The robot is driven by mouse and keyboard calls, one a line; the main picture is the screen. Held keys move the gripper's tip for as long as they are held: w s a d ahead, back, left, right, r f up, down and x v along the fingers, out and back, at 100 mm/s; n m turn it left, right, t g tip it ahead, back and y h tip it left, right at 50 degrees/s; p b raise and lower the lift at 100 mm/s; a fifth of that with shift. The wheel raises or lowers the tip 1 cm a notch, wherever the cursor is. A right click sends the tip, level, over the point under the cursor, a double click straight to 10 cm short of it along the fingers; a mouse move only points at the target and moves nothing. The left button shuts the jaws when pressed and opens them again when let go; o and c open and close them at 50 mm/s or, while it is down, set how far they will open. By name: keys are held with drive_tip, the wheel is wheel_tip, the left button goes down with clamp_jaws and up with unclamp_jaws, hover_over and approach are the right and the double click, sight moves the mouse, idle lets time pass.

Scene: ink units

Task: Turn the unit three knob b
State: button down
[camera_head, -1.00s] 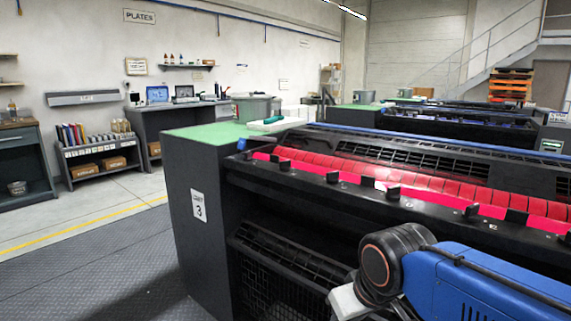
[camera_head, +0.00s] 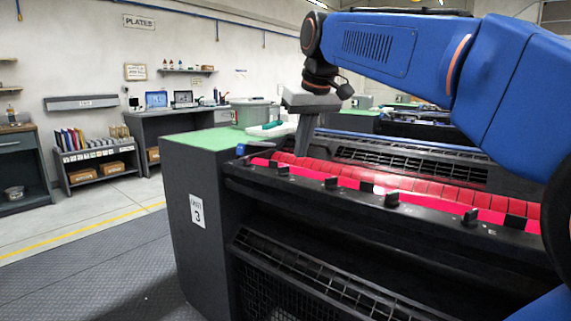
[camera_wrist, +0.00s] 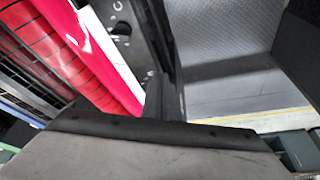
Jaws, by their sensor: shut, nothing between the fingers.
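Unit three (camera_head: 197,270) is a dark machine with a "3" label on its left end. Its front rail carries several small black knobs, from the leftmost (camera_head: 283,168) through a second (camera_head: 331,183) and a third (camera_head: 391,198) to one further right (camera_head: 470,216). Their letters are too small to read, so I cannot tell which is knob b. My gripper (camera_head: 302,150) is shut and empty, pointing down over the unit's left end near the leftmost knob. In the wrist view, a black knob (camera_wrist: 122,28) and a pale mark show on the rail beyond the gripper (camera_wrist: 155,97).
Red ink segments (camera_head: 420,188) and a pink strip run behind the rail. The floor (camera_head: 90,260) left of the unit is clear.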

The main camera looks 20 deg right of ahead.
sight(280, 170)
drive_tip(key=w+f, duration=0.3)
drive_tip(key=f, duration=0.1)
drive_tip(key=w+f, duration=0.2)
drive_tip(key=shift+w+f, duration=0.3)
drive_tip(key=shift+f, duration=0.1)
drive_tip(key=shift+w+a+f, duration=0.15)
drive_tip(key=shift+w, duration=0.85)
drive_tip(key=shift+w+a, duration=0.1)
drive_tip(key=shift+w, duration=0.95)
drive_tip(key=shift+w+a+m+h, duration=0.3)
drive_tip(key=shift+w+m, duration=0.1)
drive_tip(key=shift+m, duration=0.3)
drive_tip(key=m, duration=0.2)
drive_tip(key=m+h, duration=0.1)
drive_tip(key=shift+w+a, duration=0.25)
drive_tip(key=shift+a, duration=0.05)
drive_tip(key=m, duration=0.2)
drive_tip(key=w+m+h, duration=0.1)
drive_tip(key=m, duration=0.1)
drive_tip(key=shift+a+r+g, duration=0.2)
drive_tip(key=shift+g, duration=0.2)
drive_tip(key=shift+m+h, duration=0.3)
